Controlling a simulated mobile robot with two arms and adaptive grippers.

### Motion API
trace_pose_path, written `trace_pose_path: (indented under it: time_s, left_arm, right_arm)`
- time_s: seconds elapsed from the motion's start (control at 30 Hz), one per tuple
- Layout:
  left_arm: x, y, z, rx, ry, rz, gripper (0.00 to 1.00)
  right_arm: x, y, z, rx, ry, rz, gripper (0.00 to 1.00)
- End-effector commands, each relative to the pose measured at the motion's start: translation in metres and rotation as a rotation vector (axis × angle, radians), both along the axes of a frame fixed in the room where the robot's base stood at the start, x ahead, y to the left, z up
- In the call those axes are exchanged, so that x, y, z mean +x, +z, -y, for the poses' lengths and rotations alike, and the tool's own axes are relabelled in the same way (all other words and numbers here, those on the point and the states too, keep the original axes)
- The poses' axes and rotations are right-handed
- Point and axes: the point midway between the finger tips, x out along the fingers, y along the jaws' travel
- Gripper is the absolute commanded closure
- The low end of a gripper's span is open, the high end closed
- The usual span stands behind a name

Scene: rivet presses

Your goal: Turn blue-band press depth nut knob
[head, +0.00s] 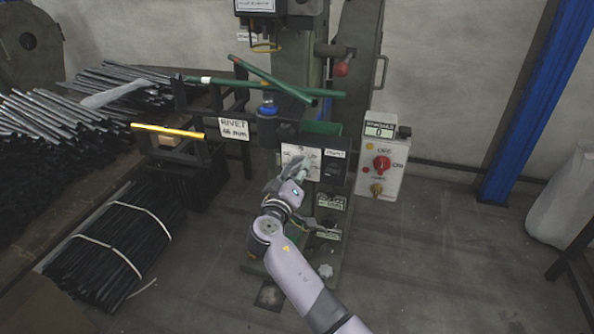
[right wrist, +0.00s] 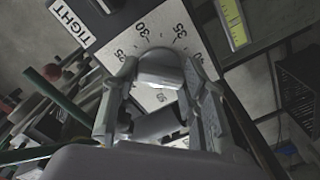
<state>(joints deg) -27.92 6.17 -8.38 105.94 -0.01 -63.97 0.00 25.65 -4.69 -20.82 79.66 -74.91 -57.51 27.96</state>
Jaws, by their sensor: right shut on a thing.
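The press (head: 312,95) is green-grey, and a blue band (head: 267,109) shows on a part at its left. A white dial plate (head: 314,156) is on its front. In the right wrist view the dial plate (right wrist: 150,25) carries a scale with 25, 30, 35 and 40. The grey depth nut knob (right wrist: 160,70) stands at the middle of this scale. My right gripper (head: 297,168) is at the dial in the head view. In the right wrist view my right gripper (right wrist: 160,85) has a finger on each side of the knob and is shut on it. My left gripper is not in view.
A white control box (head: 380,160) with a red knob stands right of the press. Green rods (head: 270,84) cross in front of the press. A yellow rod (head: 168,130) and a rivet sign (head: 234,129) are at left. Bundled black rods (head: 115,240) lie on the floor.

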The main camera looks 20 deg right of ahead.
Motion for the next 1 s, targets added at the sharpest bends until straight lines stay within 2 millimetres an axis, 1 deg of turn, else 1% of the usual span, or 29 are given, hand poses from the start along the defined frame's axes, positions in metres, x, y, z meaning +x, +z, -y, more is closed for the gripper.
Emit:
trace_pose_path:
  time_s: [0.33,0.37,0.63,0.9,1.0]
  left_arm:
    - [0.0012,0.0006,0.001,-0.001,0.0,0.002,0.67]
    - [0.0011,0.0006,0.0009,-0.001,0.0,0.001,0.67]
    - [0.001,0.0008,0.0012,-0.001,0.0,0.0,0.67]
    - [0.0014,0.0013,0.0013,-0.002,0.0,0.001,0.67]
    - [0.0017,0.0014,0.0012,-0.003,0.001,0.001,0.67]
  right_arm:
    - [0.0006,0.0018,-0.0002,-0.004,0.002,0.002,0.88]
    - [0.0006,0.002,-0.0002,-0.004,0.002,0.002,0.59]
    - [0.0003,0.0009,0.0,-0.003,0.001,0.001,0.41]
    - [0.0,0.0004,-0.0002,-0.002,0.001,-0.001,0.4]
    - [-0.0035,0.0002,-0.0029,-0.001,0.001,0.0,0.4]
